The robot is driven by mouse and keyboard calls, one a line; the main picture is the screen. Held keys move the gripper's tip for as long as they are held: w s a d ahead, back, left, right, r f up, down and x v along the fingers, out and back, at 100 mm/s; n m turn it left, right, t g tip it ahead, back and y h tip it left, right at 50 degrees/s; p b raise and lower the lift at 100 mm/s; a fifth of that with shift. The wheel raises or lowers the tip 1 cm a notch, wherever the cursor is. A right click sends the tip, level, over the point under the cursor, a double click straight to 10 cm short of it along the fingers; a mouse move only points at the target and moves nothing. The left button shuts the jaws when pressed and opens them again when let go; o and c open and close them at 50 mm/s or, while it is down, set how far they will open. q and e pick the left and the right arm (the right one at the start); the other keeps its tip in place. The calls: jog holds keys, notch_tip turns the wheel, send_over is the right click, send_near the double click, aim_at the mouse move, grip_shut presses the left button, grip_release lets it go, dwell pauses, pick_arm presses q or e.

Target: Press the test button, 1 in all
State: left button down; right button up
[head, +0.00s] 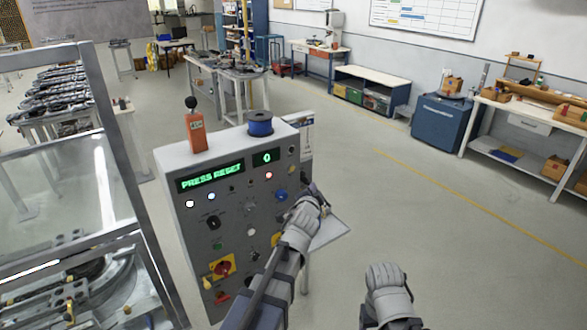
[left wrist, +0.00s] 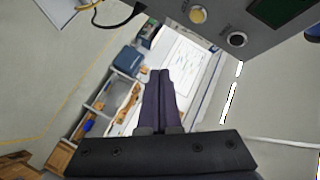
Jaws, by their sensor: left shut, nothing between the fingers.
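The grey control box (head: 235,215) stands left of centre in the head view, with "PRESS RESET" on its green display (head: 210,177) and "0" on a smaller one (head: 267,157). Its face carries several buttons, knobs and lamps, including a blue button (head: 281,196). Labels are too small for me to tell which is the test button. My left gripper (head: 312,192) is shut and empty by the box's right edge. In the left wrist view its fingers (left wrist: 160,75) point past the box, apart from a pale button (left wrist: 198,14) and a dark button (left wrist: 237,39). My right gripper's fingers are hidden; its wrist shows lower right.
An orange handheld unit (head: 196,133) and a blue spool (head: 260,124) stand on the box's top. A framed clear panel (head: 60,190) stands to the left. Workbenches and a blue cabinet (head: 441,125) line the back. The floor on the right is clear.

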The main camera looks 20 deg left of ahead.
pick_arm(q)
jog(key=shift+w+a, duration=0.9)
jog(key=shift+a, duration=0.25)
jog(key=shift+w+a, duration=0.9)
jog(key=shift+a, duration=0.3)
jog(key=shift+w+a, duration=0.9)
jog(key=shift+a, duration=0.25)
jog(key=shift+w, duration=0.1)
jog(key=shift+w+a, duration=0.15)
jog(key=shift+a, duration=0.2)
jog(key=shift+w+a, duration=0.25)
jog(key=shift+a, duration=0.05)
dwell(0.3)
dwell(0.4)
jog(key=shift+s+d, duration=0.5)
jog(key=shift+d, duration=0.15)
jog(key=shift+s+d, duration=0.8)
jog(key=shift+d, duration=0.2)
jog(key=shift+s+d, duration=0.75)
jog(key=shift+d, duration=0.25)
